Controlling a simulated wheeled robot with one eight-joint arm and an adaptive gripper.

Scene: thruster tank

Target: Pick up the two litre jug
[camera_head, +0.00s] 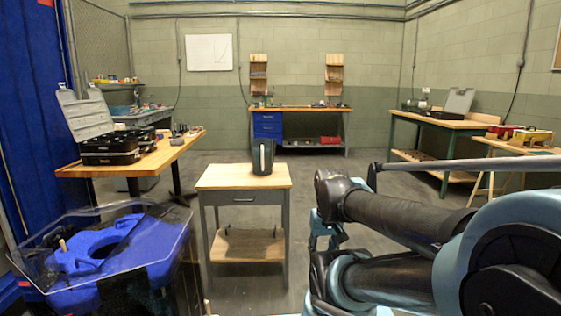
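A dark jug (257,157) with a pale vertical strip on its side stands upright on a small table (219,178). The table has a wooden top, a grey frame, one drawer and a lower shelf. The jug is toward the back right of the tabletop, with nothing touching it. My arm fills the lower right, in front and to the right of the table. My gripper seems to be the blue part (322,230) low beside the table's right side, apart from the jug. It is mostly hidden by my arm, and its fingers cannot be made out.
A clear-lidded case with a blue insert (100,250) is at the lower left. A wooden table (165,152) with open toolboxes (105,150) stands left. Workbenches line the back (300,110) and right (440,122). The floor behind the small table is clear.

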